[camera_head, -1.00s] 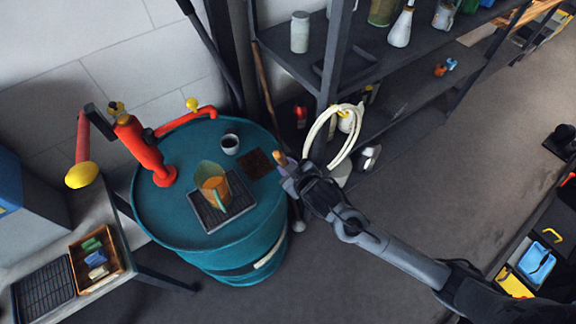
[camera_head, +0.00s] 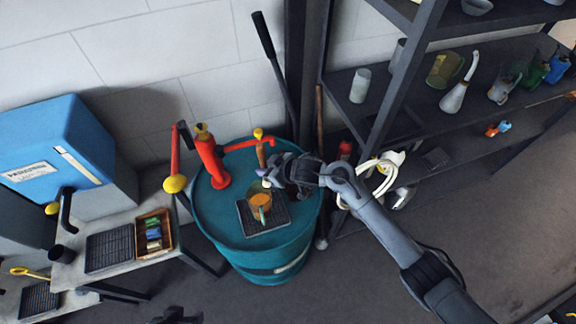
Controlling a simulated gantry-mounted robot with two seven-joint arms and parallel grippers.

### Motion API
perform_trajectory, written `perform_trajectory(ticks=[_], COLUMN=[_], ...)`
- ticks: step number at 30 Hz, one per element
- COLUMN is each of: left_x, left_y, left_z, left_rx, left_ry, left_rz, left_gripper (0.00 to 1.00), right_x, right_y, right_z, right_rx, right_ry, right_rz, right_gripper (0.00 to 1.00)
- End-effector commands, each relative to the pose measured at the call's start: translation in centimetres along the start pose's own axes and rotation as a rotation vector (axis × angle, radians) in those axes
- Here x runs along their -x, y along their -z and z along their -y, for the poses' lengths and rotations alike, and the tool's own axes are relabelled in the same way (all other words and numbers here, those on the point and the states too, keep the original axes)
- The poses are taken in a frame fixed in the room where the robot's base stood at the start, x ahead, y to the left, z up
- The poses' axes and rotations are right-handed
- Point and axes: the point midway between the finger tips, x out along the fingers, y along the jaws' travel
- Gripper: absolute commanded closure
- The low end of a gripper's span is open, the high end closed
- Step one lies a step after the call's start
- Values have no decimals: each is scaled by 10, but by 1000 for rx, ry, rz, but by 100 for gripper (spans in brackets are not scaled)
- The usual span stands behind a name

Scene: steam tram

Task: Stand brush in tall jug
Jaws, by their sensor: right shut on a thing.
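My right gripper (camera_head: 272,175) is shut on the brush (camera_head: 261,154), whose brown handle points up above the jaws. Its lower end is hard to make out. A tall amber, see-through jug (camera_head: 259,206) with a handle stands upright on a dark slotted mat (camera_head: 282,214) on the teal drum (camera_head: 215,222). The gripper and brush are just above and behind the jug in the picture. I cannot tell whether the brush is over the jug's mouth.
A red pump with a spout (camera_head: 212,163) stands on the drum behind the jug. A bench with a small tray of coloured blocks (camera_head: 153,234) is at left. Shelves with bottles and jugs (camera_head: 455,96) are at right. A pale coiled hose (camera_head: 380,183) hangs behind my right arm.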

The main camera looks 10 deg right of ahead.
Motion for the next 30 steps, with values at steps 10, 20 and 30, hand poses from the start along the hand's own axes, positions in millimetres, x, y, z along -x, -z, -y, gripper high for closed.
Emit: perform_trajectory(ticks=[10, 20, 30], left_x=[38, 29, 8], left_y=[12, 9, 2], left_z=[0, 2, 2], left_rx=[2, -7, -10], left_ry=[-2, 5, 7], left_rz=[0, 4, 4], left_gripper=[48, 48, 48], right_x=[10, 4, -9], right_y=[42, 37, 20], right_z=[24, 27, 28], right_rx=[32, 35, 35], right_ry=[132, 144, 143], right_rz=[14, 15, 15], right_gripper=[100, 100, 100])
